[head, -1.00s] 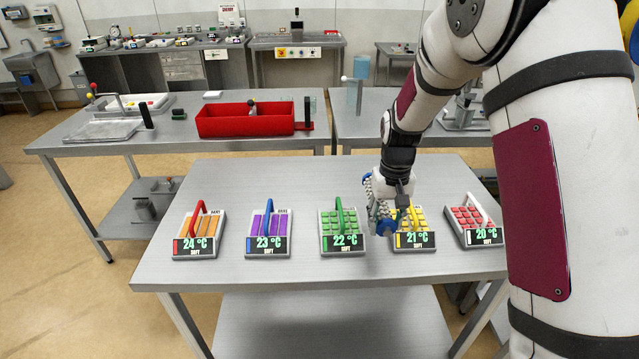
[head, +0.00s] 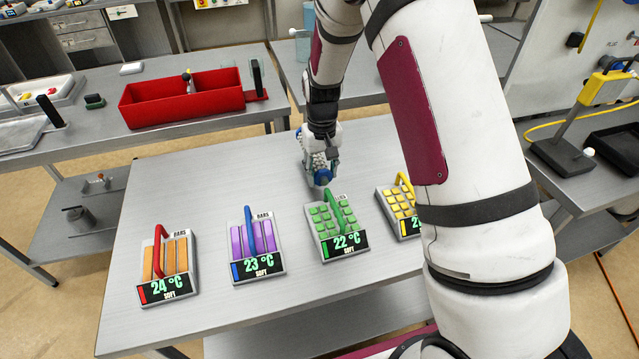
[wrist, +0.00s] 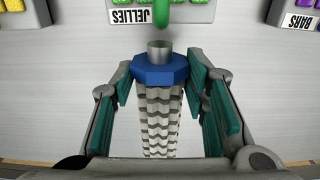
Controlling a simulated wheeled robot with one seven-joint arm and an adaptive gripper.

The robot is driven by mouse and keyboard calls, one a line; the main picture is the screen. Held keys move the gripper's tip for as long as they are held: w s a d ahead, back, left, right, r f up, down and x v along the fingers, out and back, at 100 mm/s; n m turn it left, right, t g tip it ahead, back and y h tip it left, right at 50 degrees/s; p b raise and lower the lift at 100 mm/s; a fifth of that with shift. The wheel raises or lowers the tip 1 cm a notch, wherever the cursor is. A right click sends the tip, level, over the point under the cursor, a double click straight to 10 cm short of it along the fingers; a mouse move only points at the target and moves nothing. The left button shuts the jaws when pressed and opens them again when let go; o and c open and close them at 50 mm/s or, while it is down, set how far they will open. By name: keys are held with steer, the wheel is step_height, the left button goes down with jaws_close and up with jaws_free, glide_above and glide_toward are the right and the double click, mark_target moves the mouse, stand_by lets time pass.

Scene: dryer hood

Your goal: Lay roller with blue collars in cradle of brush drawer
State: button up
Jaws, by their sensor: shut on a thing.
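My gripper (head: 322,160) is shut on the roller with blue collars. In the wrist view, the roller (wrist: 160,115) has a pale ribbed body, a blue collar (wrist: 158,73) and a grey stub at its far end. The teal finger pads (wrist: 160,95) lie on either side of it; its near end is out of clear view. In the head view, the held roller is above the near table, behind the green tray. A red open box (head: 160,122) stands on the back table at left. I cannot tell whether it is the brush drawer, and no cradle shows clearly.
Trays with orange (head: 167,265), purple (head: 256,246), green (head: 335,219) and yellow (head: 398,205) pieces line the near table's front, with upright handles. A gap separates the near table (head: 200,185) from the back table. A black stand with yellow top (head: 600,90) is at right.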

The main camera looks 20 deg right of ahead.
steer(key=shift+f+p, duration=0.4)
steer(key=shift+f, duration=2.2)
steer(key=shift+f, duration=0.1)
steer(key=o, duration=1.4)
